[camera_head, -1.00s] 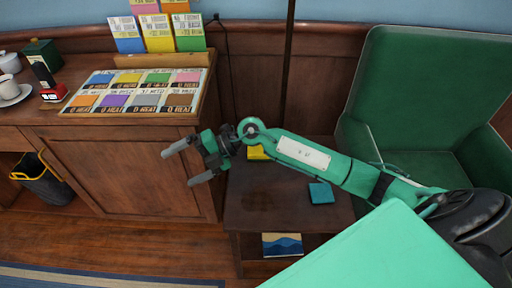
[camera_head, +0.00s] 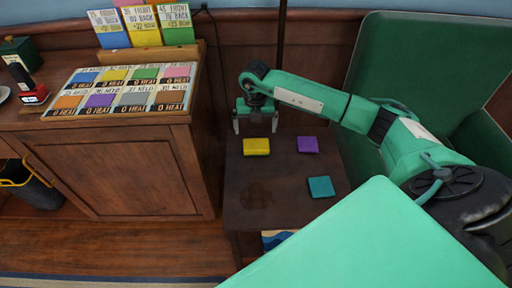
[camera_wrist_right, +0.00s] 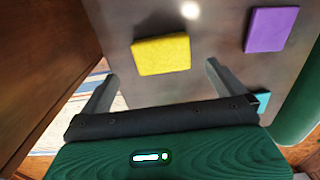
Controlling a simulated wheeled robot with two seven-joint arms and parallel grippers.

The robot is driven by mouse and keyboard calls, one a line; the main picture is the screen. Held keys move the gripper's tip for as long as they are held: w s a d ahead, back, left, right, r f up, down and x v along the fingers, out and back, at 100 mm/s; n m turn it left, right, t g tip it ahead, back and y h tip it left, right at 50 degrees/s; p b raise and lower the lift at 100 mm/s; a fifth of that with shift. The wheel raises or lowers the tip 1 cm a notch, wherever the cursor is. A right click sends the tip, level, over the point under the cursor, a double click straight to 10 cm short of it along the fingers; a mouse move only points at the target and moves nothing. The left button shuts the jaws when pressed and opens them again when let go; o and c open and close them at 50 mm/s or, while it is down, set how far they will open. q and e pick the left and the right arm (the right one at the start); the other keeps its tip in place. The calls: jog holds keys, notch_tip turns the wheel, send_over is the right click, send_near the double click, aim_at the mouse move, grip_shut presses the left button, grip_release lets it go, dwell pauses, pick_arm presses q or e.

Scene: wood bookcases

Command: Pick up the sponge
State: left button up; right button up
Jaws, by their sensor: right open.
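A yellow sponge-like block (camera_head: 256,146) lies on a small dark side table (camera_head: 286,217). In the right wrist view the yellow block (camera_wrist_right: 161,54) shows a slightly rough surface and lies just beyond the fingertips, roughly between them. My right gripper (camera_head: 255,126) points down behind the yellow block in the head view, with its fingers wide apart. In the right wrist view the right gripper (camera_wrist_right: 160,72) is open and empty. My left gripper is not in view.
A purple block (camera_head: 307,145) and a teal block (camera_head: 320,187) also lie on the side table. A wood cabinet (camera_head: 120,175) with a card board (camera_head: 130,90) stands to the left, and a green armchair (camera_head: 425,70) to the right. A dark pole rises behind the table.

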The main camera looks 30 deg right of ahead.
aim_at(256, 144)
jog(key=shift+s+f, duration=0.1)
jog(key=shift+f, duration=1.35)
jog(key=f, duration=0.4)
jog(key=shift+s+f, duration=0.2)
jog(key=shift+s, duration=0.1)
jog(key=shift+f, duration=0.15)
jog(key=c, duration=0.9)
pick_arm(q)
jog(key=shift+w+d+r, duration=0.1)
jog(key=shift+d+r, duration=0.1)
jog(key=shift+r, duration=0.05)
pick_arm(e)
jog(key=shift+o, duration=0.2)
notch_tip(256, 144, up, 7)
jog(key=shift+w, duration=0.1)
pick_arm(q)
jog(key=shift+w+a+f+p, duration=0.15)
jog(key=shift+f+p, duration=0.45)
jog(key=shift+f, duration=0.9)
pick_arm(e)
notch_tip(256, 144, up, 13)
